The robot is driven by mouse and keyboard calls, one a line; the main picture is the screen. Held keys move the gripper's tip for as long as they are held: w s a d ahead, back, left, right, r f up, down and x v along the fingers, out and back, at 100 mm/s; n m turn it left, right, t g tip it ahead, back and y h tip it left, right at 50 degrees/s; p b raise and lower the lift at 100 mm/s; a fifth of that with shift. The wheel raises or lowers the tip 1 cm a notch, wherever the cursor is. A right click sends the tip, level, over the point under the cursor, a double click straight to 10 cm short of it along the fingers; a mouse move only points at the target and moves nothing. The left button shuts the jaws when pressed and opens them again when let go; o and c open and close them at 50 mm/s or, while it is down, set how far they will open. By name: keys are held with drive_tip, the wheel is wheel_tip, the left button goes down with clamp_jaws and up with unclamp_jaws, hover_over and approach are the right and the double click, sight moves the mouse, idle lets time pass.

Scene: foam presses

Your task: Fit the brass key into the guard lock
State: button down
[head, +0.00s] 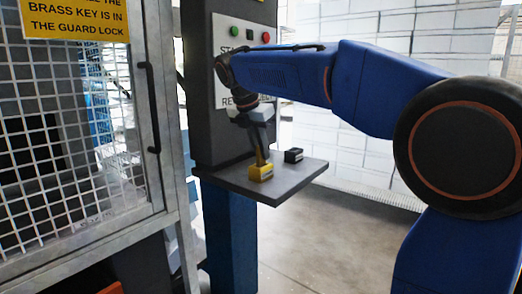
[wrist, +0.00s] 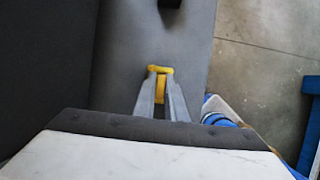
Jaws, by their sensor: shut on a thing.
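My gripper (head: 262,153) points down over the small grey shelf (head: 225,180) and is shut on the brass key (head: 260,157). A small black block (head: 293,155) sits apart, to the right on the shelf. The frames do not make clear which block is the guard lock.
A dark post with a button panel (head: 228,45) rises behind the shelf, close to my wrist. A mesh guard door (head: 90,150) with a black handle (head: 152,110) stands at the left. The shelf's right end is bare, with open floor beyond.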

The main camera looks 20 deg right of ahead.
drive_tip(key=shift+f, duration=0.15)
drive_tip(key=c, duration=1.8)
unclamp_jaws()
drive_tip(key=v, duration=1.2)
drive_tip(key=shift+w+d+r, duration=0.1)
drive_tip(key=shift+r, duration=0.1)
